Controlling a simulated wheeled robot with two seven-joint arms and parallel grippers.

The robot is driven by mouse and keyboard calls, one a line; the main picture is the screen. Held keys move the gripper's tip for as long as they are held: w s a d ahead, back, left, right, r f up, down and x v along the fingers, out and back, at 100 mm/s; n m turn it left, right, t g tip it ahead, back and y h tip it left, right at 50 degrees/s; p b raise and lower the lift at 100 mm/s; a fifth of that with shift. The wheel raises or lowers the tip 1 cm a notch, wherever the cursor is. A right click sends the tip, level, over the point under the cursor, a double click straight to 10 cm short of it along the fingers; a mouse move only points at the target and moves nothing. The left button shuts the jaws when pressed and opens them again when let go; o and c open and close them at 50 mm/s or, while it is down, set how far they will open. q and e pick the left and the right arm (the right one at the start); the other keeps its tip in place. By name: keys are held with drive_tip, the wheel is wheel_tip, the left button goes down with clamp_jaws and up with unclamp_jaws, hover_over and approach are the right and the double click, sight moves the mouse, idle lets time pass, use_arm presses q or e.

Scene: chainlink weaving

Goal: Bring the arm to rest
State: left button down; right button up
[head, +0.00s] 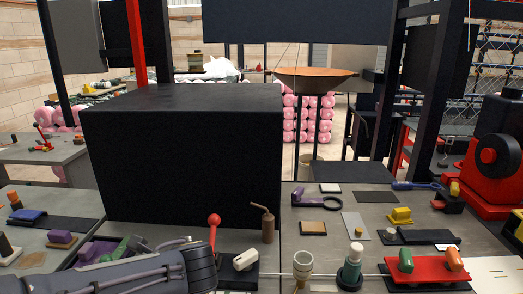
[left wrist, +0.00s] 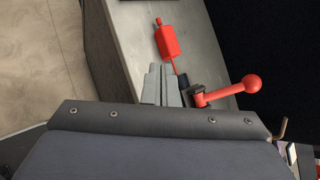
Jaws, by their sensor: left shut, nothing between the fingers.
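My left arm (head: 130,275) enters the head view at the lower left and reaches over the front of the workbench. In the left wrist view, the grey fingers of my left gripper (left wrist: 160,80) are together and empty. A red ball-ended lever (left wrist: 230,90) shows just to the right of the fingers, and I cannot tell whether they touch. In the head view the red ball lever (head: 214,221) stands just behind the end of my arm. My left fingers cannot be made out in the head view. My right gripper is not in view.
A large black box (head: 185,150) stands behind my arm. A red tool (left wrist: 168,40) lies beyond the fingers on the grey surface. A white-handled part (head: 245,260), a brown can (head: 267,230) and a red tray (head: 430,270) stand to the right.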

use_arm(q)
drive_tip(key=s+a+f+n+g+h, duration=0.2)
drive_tip(key=s+f+n+h, duration=0.1)
drive_tip(key=s+n, duration=0.4)
drive_tip(key=s+a+f+n+g+h, duration=0.2)
drive_tip(key=s+n+h, duration=0.1)
drive_tip(key=s+n, duration=0.4)
drive_tip(key=s+d+n+t+h, duration=0.2)
drive_tip(key=s+d+n+h, duration=0.2)
drive_tip(key=s+n, duration=0.3)
drive_tip(key=shift+s+d+r+n, duration=0.3)
drive_tip(key=shift+d+n, duration=0.25)
drive_tip(key=shift+n, duration=0.55)
